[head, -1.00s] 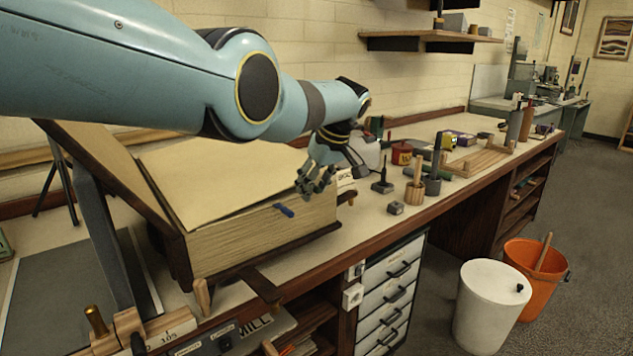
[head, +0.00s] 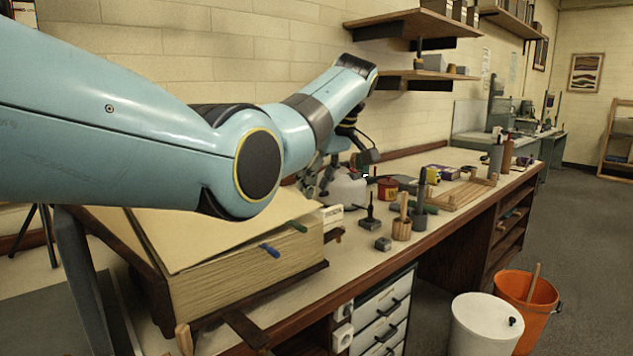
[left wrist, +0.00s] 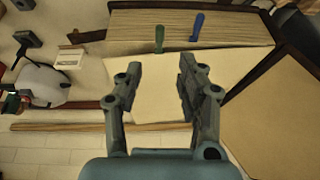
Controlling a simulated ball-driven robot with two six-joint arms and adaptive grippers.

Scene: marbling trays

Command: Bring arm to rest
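My left arm reaches in from the left of the head view, over a thick stack of paper (head: 240,268) in a dark wooden holder. My left gripper (head: 312,186) is partly hidden behind the arm, above the far end of the stack. In the left wrist view the two fingers (left wrist: 157,80) stand apart, with nothing between them. A blue tab (head: 270,250) and a green tab (head: 296,226) stick out of the stack's edge; the blue tab (left wrist: 197,27) and green tab (left wrist: 159,38) also show in the left wrist view. My right gripper is not in view.
On the bench right of the stack stand a white jug (head: 347,191), a red pot (head: 387,189), a wooden holder (head: 401,229) and several small tools. Shelves (head: 415,22) hang on the wall above. A white bin (head: 485,325) and an orange bucket (head: 527,310) stand on the floor.

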